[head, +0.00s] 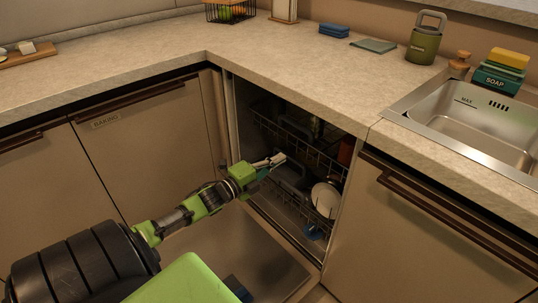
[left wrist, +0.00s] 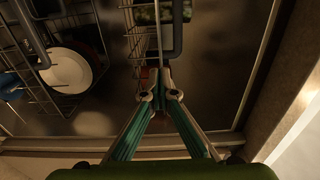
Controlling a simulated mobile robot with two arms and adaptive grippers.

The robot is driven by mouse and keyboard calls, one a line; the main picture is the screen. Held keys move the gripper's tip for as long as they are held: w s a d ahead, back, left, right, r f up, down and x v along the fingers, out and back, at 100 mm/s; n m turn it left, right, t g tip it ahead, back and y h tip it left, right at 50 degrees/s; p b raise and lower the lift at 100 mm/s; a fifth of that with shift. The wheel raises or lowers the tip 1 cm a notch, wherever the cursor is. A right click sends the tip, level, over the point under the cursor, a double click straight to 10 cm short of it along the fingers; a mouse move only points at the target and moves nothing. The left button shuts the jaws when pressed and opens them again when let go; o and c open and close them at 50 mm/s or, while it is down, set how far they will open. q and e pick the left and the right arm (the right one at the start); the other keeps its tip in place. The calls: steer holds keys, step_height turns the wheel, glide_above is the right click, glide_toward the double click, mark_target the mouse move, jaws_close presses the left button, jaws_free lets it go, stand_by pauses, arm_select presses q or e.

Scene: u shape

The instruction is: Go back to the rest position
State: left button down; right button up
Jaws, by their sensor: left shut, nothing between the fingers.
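My left arm reaches in from the left in the head view. My left gripper (head: 272,162) is at the opening of the dishwasher, in front of the racks. In the left wrist view its fingers (left wrist: 160,78) meet at the tips with nothing between them. The dishwasher's lower rack (head: 290,205) holds a white plate (head: 325,199), which also shows in the left wrist view (left wrist: 66,70). My right gripper does not show in either view.
The open dishwasher door (head: 235,250) lies low in front of the opening. The counter (head: 290,62) runs above it, with a sink (head: 480,125) at right. A green flask (head: 424,43) and a soap box (head: 498,78) stand near the sink. Closed cabinets flank the dishwasher.

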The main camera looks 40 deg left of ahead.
arm_select(q)
steer(key=shift+s+a, duration=0.15)
steer(key=shift+s, duration=1.6)
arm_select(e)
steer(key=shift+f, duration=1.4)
